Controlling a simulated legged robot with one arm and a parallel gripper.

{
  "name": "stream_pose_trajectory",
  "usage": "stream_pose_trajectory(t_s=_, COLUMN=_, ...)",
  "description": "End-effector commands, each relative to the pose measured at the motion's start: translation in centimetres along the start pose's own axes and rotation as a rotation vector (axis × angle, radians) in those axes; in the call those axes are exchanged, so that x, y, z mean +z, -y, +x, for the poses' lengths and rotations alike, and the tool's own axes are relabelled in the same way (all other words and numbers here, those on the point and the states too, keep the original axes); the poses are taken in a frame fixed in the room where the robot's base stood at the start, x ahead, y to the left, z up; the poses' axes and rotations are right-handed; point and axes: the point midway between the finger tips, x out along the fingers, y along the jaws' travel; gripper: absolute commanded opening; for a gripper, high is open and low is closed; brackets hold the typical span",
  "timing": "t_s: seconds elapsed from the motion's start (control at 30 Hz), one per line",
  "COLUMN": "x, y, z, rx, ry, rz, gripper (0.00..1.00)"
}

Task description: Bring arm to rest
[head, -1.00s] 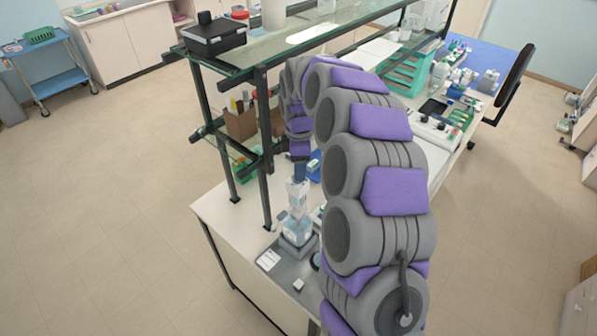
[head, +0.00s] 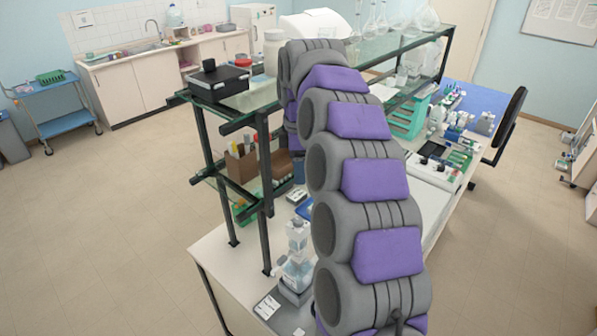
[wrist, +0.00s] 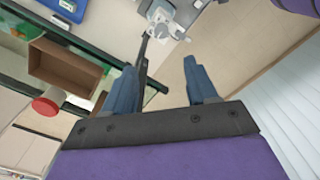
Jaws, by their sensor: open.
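My gripper (wrist: 160,88) shows in the wrist view with its two blue fingers spread apart and nothing between them. A clear staining vessel on a grey base (head: 296,270) stands on the bench just left of my arm. The same equipment (wrist: 170,18) seems to show at the top of the wrist view, well apart from the fingers.
A glass shelf on dark green posts (head: 268,165) stands close beside my arm, with a black box (head: 219,82) on top. A brown cardboard box (wrist: 68,72) shows in the wrist view. A blue cart (head: 62,118) stands far left. The floor at left is open.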

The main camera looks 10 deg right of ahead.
Motion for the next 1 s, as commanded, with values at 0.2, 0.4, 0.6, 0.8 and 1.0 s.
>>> stream_pose_trajectory(t_s=0.2, x=0.0, y=0.0, z=0.0, rx=-0.001, ry=0.000, rz=0.000, gripper=0.57)
stream_pose_trajectory(t_s=0.4, x=0.0, y=0.9, z=0.4, rx=-0.004, ry=-0.003, rz=0.024, gripper=0.57)
stream_pose_trajectory(t_s=0.6, x=-0.1, y=5.5, z=2.5, rx=-0.021, ry=-0.010, rz=0.160, gripper=0.57)
stream_pose_trajectory(t_s=0.8, x=0.1, y=11.8, z=5.6, rx=-0.046, ry=-0.005, rz=0.356, gripper=0.57)
stream_pose_trajectory(t_s=1.0, x=0.9, y=18.6, z=9.5, rx=-0.068, ry=0.016, rz=0.569, gripper=0.57)
